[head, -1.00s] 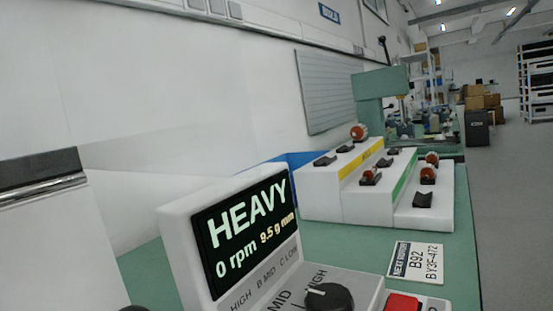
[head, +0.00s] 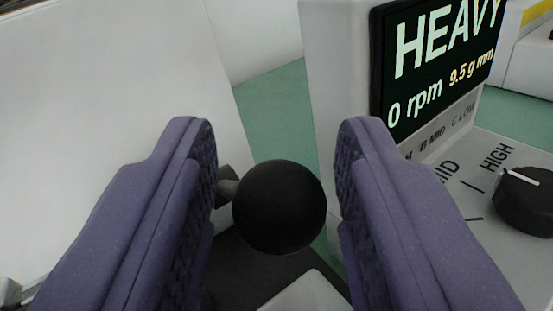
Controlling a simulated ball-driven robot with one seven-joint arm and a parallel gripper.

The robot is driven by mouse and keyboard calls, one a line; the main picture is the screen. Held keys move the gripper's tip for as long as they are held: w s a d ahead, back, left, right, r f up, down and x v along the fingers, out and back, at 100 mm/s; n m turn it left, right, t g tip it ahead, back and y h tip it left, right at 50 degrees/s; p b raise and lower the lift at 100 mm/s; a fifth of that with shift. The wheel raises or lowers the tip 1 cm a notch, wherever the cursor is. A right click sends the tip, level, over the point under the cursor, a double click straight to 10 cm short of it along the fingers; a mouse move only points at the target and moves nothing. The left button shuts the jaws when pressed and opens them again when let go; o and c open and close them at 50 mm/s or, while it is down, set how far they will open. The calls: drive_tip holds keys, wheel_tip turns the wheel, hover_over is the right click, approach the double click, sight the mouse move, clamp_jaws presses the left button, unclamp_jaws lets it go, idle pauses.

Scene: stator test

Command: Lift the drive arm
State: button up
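A round black ball knob (head: 280,207) sits between the two purple fingers of my gripper (head: 277,165) in the head view. A short grey stem (head: 227,186) joins the knob on its left side, and it looks like the handle of the drive arm. The fingers are open, with a visible gap at the right of the knob and a narrower one at the left. Most of the drive arm is hidden behind the knob and the left finger.
A white control box with a black display (head: 435,65) reading "HEAVY, 0 rpm, 9.5 g mm" stands close on the right. A black dial (head: 527,200) is on its panel. A large white housing (head: 110,90) is at the left. Green bench top (head: 275,105) shows between them.

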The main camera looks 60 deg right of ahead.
clamp_jaws()
drive_tip(key=p, duration=0.1)
drive_tip(key=r+y+p, duration=0.1)
drive_tip(key=p, duration=0.1)
drive_tip(key=r+n+g+p, duration=0.1)
drive_tip(key=p, duration=0.1)
drive_tip(key=shift+w+d+r+y, duration=0.1)
drive_tip(key=shift+w+d+y, duration=0.2)
drive_tip(key=shift+w, duration=0.1)
drive_tip(key=y+p, duration=0.1)
drive_tip(key=p, duration=0.2)
drive_tip(key=w+r+n+g+p, duration=0.1)
drive_tip(key=p, duration=0.2)
drive_tip(key=shift+w+d+r+y, duration=0.15)
drive_tip(key=shift+d+r+y, duration=0.15)
drive_tip(key=shift+d+y, duration=0.1)
drive_tip(key=p, duration=0.2)
drive_tip(key=w+n+g+y+p, duration=0.1)
drive_tip(key=p, duration=0.1)
drive_tip(key=shift+d+r, duration=0.3)
drive_tip(key=shift+w+d+n+g+y+p, duration=0.3)
drive_tip(key=shift+w+g+y+p, duration=0.25)
drive_tip(key=shift+p, duration=0.65)
drive_tip(key=shift+w+d+p, duration=0.5)
drive_tip(key=shift+w+p, duration=0.25)
drive_tip(key=shift+w, duration=0.15)
